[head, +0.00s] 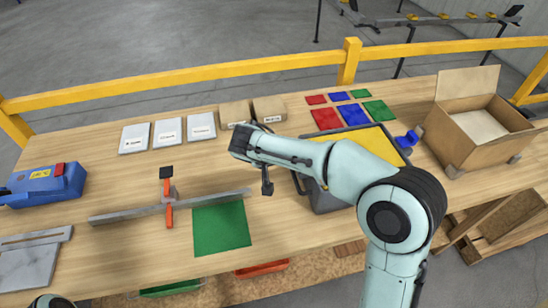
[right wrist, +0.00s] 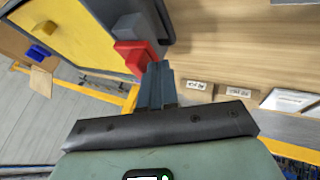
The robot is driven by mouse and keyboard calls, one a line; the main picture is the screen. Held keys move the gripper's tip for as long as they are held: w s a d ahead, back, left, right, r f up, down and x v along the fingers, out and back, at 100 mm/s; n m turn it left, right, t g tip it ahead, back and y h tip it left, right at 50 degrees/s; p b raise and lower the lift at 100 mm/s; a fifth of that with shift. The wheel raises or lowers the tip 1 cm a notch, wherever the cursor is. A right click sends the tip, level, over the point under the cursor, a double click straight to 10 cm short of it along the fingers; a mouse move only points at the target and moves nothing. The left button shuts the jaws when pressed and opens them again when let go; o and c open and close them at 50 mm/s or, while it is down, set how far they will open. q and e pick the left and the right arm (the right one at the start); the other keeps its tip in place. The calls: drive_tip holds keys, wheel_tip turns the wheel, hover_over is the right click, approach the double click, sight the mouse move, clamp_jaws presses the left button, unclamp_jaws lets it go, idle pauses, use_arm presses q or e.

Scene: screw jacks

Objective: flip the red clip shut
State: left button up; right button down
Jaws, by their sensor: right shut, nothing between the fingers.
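The red clip (right wrist: 136,55) shows in the right wrist view, on the side of the grey case (head: 328,201) with the yellow top (head: 374,141). A grey block (right wrist: 132,26) sits beside the clip. My right gripper (head: 266,186) is shut and empty at the case's left side. In the right wrist view its fingertips (right wrist: 157,70) are right by the red clip; I cannot tell if they touch. In the head view my right arm hides the clip and part of the case.
A blue clip (head: 407,138) is on the case's right side. An open cardboard box (head: 470,154) stands to the right.

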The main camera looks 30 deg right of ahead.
drive_tip(key=shift+d, duration=0.1)
drive_tip(key=d, duration=0.1)
drive_tip(key=d+b, duration=0.1)
drive_tip(key=d, duration=0.1)
drive_tip(key=shift+s+f, duration=0.15)
drive_tip(key=shift+s, duration=0.25)
drive_tip(key=shift+s+d+b, duration=0.15)
drive_tip(key=shift+d+b, duration=0.1)
drive_tip(key=shift+b, duration=0.05)
use_arm(q)
drive_tip(key=shift+s+f, duration=0.45)
drive_tip(key=shift+f, duration=0.4)
